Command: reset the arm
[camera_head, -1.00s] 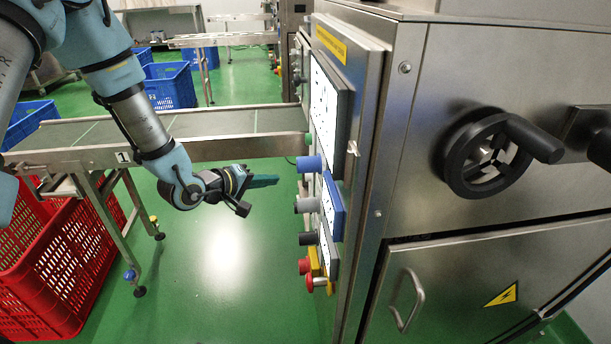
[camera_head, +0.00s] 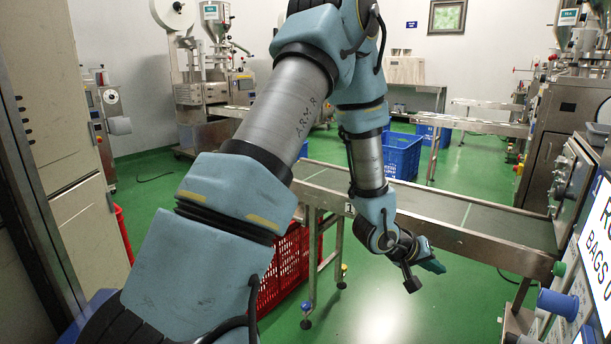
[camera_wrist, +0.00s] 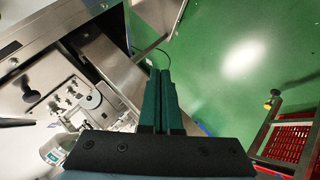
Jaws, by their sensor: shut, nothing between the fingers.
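My arm (camera_head: 290,105) reaches in from the lower left of the head view and bends down at the wrist. My gripper (camera_head: 436,267) hangs in front of the conveyor's near side, above the green floor, and touches nothing that I can see. In the wrist view its two green fingers (camera_wrist: 160,85) lie side by side, shut and empty.
A conveyor (camera_head: 450,215) runs behind my wrist towards the packing machine (camera_head: 570,125) at right. A red crate (camera_head: 283,265) stands under it and a blue crate (camera_head: 402,155) behind it. The machine's blue knob (camera_head: 558,304) juts out at lower right. A cabinet (camera_head: 70,130) stands at left.

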